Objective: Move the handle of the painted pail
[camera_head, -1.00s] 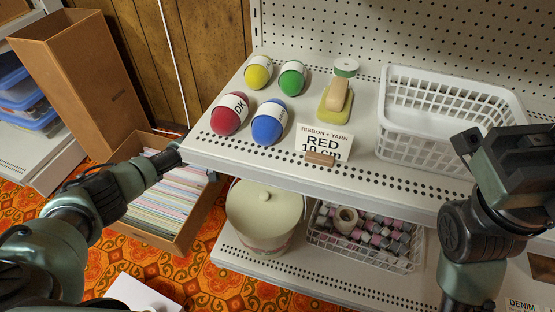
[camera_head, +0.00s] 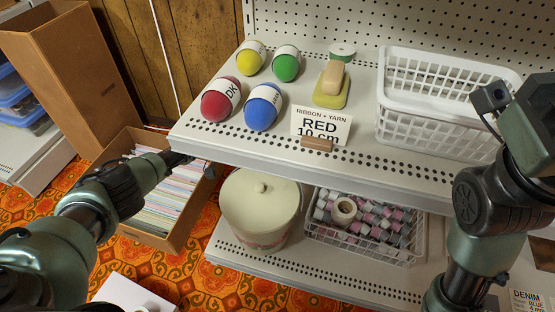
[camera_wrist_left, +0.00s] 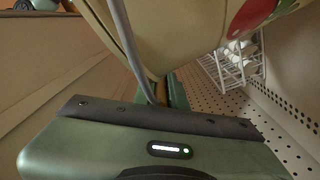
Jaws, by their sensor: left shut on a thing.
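The painted pail (camera_head: 260,210) is cream with a knobbed lid and stands on the lower shelf, partly under the upper shelf's edge. In the left wrist view the pail (camera_wrist_left: 190,30) fills the top, with red and green paint on its side. Its thin grey handle (camera_wrist_left: 126,40) runs down into my left gripper (camera_wrist_left: 168,95), which is shut on it. In the head view my left gripper (camera_head: 178,160) is by the upper shelf's left front corner, left of the pail. My right gripper (camera_head: 530,120) is raised at the right; its fingers cannot be made out.
The upper shelf (camera_head: 240,145) holds several yarn balls, a soap-like block, a RED sign and a white basket (camera_head: 400,125). A wire basket of spools (camera_head: 365,225) stands right of the pail. A cardboard box of papers (camera_head: 165,235) stands left on the patterned floor.

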